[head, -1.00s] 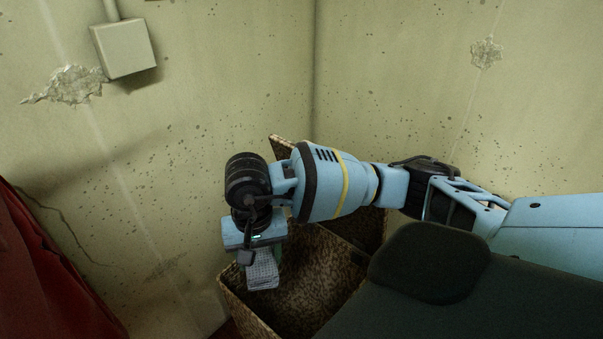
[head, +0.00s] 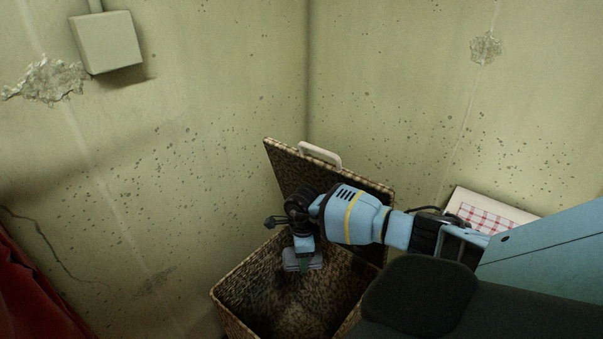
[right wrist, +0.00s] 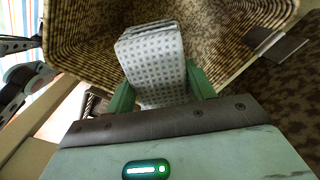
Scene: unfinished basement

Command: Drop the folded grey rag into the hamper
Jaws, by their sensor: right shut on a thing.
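The hamper (head: 233,314) is a brown speckled woven box standing in the corner, its lid (head: 285,172) raised against the wall. My right gripper (head: 303,252) hangs over the hamper's open mouth, pointing down. It is shut on the folded grey rag (head: 302,264). In the right wrist view the rag (right wrist: 152,58) shows a pale grey checked pattern, pinched between the green fingers (right wrist: 160,88). The woven inside of the hamper (right wrist: 80,38) surrounds it there. I cannot tell exactly how deep the rag is. My left gripper is not in view.
The two walls meet close behind the hamper. A white handle (head: 320,154) tops the raised lid. A red cloth (head: 35,295) hangs at the lower left. A pale box with a red checked cloth (head: 488,214) stands at right, partly behind my arm.

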